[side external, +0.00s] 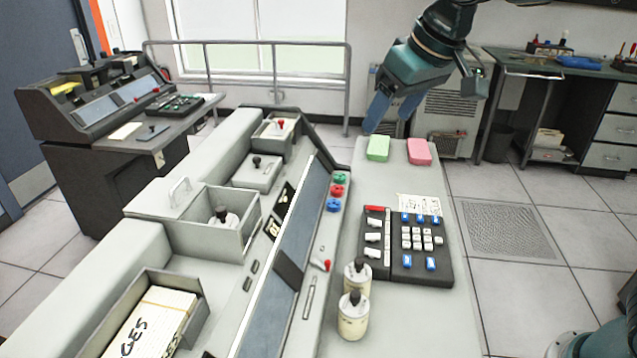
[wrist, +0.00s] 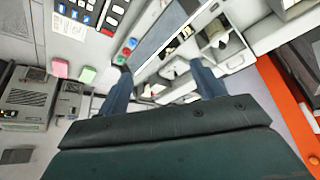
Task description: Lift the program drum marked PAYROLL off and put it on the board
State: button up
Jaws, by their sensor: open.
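Two cream drums with black knobs stand upright on the pale worktop (side external: 420,325), one behind (side external: 357,283) and one in front (side external: 353,322). A third, similar drum (side external: 225,220) sits in an open grey compartment (side external: 180,235) of the console. Their markings are too small to read, so I cannot tell which one says PAYROLL. Which surface is the board is unclear. My gripper (side external: 391,112) is open and empty, high above the far end of the worktop, well apart from every drum. Its two blue fingers also show spread in the wrist view (wrist: 160,68).
A green block (side external: 378,148) and a pink block (side external: 420,151) lie at the worktop's far end. A black keypad (side external: 405,262) lies in its middle. A card tray (side external: 197,318) is at front left. A railing (side external: 250,42) runs behind. Air around my gripper looks clear.

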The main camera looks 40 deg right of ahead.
jog(key=w+a+f, duration=0.5)
jog(key=w+a, duration=0.6)
jog(key=n, duration=0.1)
send_near(222, 210)
jog(key=shift+s+d+r, duration=0.15)
jog(key=shift+r, duration=0.4)
jog(key=shift+s+d+r, duration=0.15)
jog(key=shift+d+r, duration=0.05)
jog(key=shift+r, duration=0.3)
jog(key=shift+f, duration=0.1)
jog(key=shift+x, duration=4.2)
jog(key=shift+s+a+f, duration=0.1)
jog(key=shift+a+f, duration=0.05)
jog(key=shift+x, duration=2.5)
jog(key=shift+a, duration=0.15)
jog(key=c, duration=1.3)
